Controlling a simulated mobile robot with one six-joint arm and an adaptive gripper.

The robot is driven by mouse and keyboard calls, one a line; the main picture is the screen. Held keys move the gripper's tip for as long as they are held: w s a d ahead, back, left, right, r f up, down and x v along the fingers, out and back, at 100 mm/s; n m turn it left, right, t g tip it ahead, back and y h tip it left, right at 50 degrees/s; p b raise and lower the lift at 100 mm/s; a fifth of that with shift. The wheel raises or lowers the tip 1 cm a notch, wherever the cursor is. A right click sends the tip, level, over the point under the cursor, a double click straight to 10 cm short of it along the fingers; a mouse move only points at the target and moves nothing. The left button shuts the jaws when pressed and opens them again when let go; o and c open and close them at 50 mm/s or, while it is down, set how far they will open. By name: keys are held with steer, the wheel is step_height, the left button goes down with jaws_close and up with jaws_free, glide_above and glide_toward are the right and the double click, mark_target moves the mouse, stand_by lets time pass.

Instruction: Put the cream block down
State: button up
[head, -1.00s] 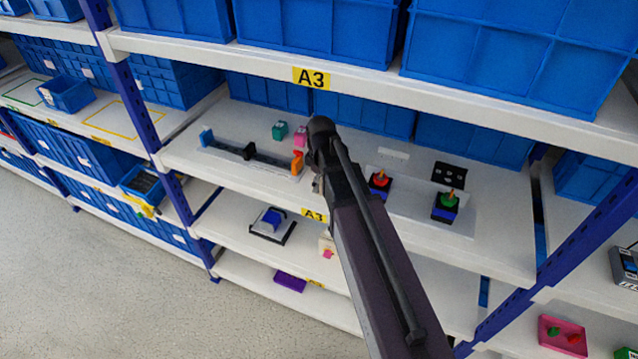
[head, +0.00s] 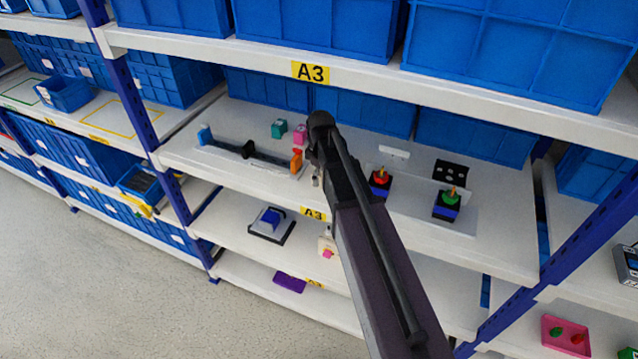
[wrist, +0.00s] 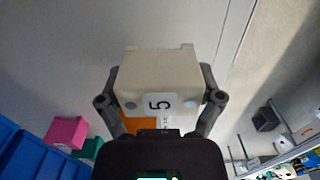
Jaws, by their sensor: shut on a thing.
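In the head view my own arm covers the gripper and the block, so the block cannot be made out there. The arm's end is over the middle A3 shelf (head: 225,165), between the orange-ended slider (head: 250,152) and the red-topped switch (head: 380,180). I cannot tell whether the block touches the shelf.
A teal block (head: 278,129) and a pink block (head: 300,134) stand behind the slider. A green-topped switch (head: 447,202) stands to the right. Blue bins (head: 365,112) line the shelf's back. Bare shelf shows at the right (head: 505,235).

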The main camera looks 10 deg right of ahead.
mark_target(320, 170)
steer(key=shift+f+b, duration=0.65)
steer(key=shift+f, duration=0.4)
steer(key=shift+f, duration=0.1)
steer(key=o, duration=0.9)
step_height(320, 170, up, 12)
steer(key=p, duration=1.2)
